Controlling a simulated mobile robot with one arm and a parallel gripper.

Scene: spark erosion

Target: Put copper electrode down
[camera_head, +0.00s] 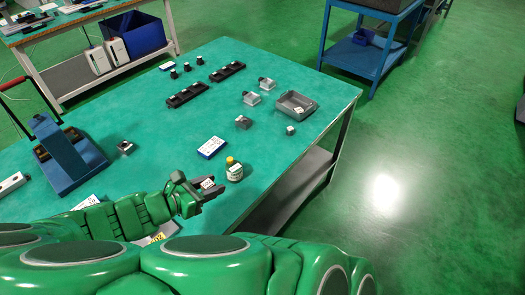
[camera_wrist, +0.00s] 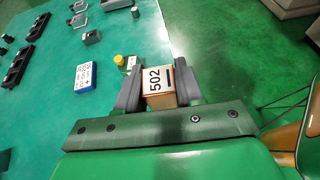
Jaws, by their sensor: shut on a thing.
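My gripper (camera_head: 209,187) is near the front right edge of the green-topped table (camera_head: 150,165) in the head view.
Farther back are a grey tray (camera_head: 308,107), small grey blocks (camera_head: 251,98) and black racks (camera_head: 187,95). A blue press (camera_head: 72,160) stands left. Clear tabletop lies between them.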

